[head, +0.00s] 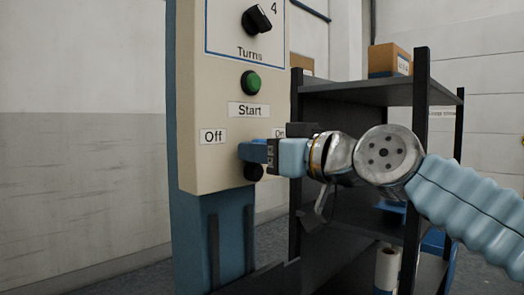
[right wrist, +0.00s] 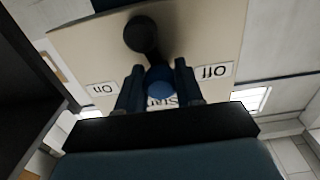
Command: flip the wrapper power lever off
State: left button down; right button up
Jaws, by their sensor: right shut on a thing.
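The wrapper's control panel (head: 225,75) is a cream box on a blue post. Its power lever has a dark round hub (head: 253,172) low on the panel, between the Off label (head: 213,137) on the left and the On label (head: 279,132) on the right. My right gripper (head: 254,152) is at the panel face, just above the hub. In the right wrist view, its two fingers (right wrist: 158,85) close around the lever's blue knob (right wrist: 160,80), roughly midway between the labels, which appear upside down. The fingers partly hide the lever; its exact tilt is unclear. My left gripper is out of view.
A green Start button (head: 251,82) and a black Turns knob (head: 257,19) sit above the lever. A dark shelf rack (head: 365,95) stands close on the right, with a cardboard box (head: 389,60) on top and a white roll (head: 387,268) low down. The left side is open.

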jog(key=shift+s+a+f+n+b, duration=0.15)
jog(key=shift+f+n+b, duration=0.1)
jog(key=shift+n+b, duration=0.4)
jog(key=shift+s+a+f+n+b, duration=0.1)
jog(key=shift+f+n+b, duration=0.15)
jog(key=shift+n+b, duration=0.35)
jog(key=shift+s+a+f+n+b, duration=0.1)
jog(key=shift+s+a+n+b, duration=0.15)
jog(key=shift+n, duration=0.3)
jog(key=shift+a+n, duration=0.1)
jog(key=shift+n, duration=0.5)
jog(key=o, duration=1)
jog(key=b+v, duration=0.2)
jog(key=v, duration=1.2)
jog(key=shift+r, duration=0.2)
